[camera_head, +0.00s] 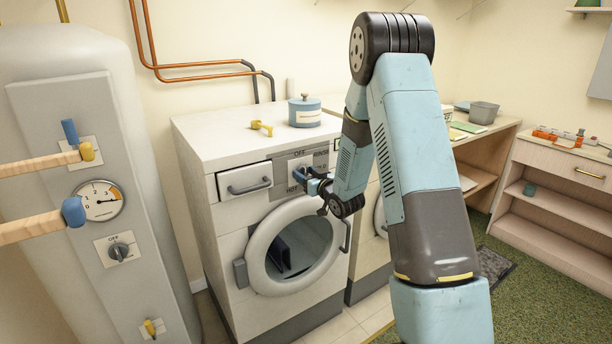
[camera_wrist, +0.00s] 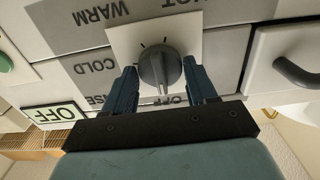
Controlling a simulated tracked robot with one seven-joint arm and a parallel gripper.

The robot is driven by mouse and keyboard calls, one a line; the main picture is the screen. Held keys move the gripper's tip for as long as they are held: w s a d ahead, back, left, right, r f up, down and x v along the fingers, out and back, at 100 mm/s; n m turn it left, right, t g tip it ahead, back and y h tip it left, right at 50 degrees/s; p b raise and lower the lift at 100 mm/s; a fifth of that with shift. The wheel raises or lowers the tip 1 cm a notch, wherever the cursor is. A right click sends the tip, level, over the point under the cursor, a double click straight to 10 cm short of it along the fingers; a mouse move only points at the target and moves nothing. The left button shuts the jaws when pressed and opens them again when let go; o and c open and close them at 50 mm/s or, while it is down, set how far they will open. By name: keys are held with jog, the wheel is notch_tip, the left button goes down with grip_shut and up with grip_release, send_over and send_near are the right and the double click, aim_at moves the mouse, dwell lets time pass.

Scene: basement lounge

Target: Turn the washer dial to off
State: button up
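The washer (camera_head: 225,225) is a white front-loader with a grey dial panel (camera_head: 281,166) at its top front. In the wrist view, upside down, the round dark grey dial (camera_wrist: 160,66) sits on a white square plate. Its pale pointer faces the picture's bottom, towards a partly hidden OFF label. WARM, COLD and a partly covered RINSE label show around it. My gripper (camera_wrist: 160,75) is open, with one blue finger on each side of the dial and small gaps visible. In the head view my gripper (camera_head: 312,181) is at the panel and hides the dial.
The washer's round door (camera_head: 298,250) is below my gripper. A drawer handle (camera_wrist: 296,74) is beside the dial. A blue tin (camera_head: 304,112) and a yellow object (camera_head: 261,128) stand on top.

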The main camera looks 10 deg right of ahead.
jog(key=o, duration=0.4)
jog(key=shift+c, duration=0.2)
jog(key=v, duration=1.3)
jog(key=shift+s, duration=0.4)
jog(key=shift+d, duration=0.1)
jog(key=shift+r, duration=0.1)
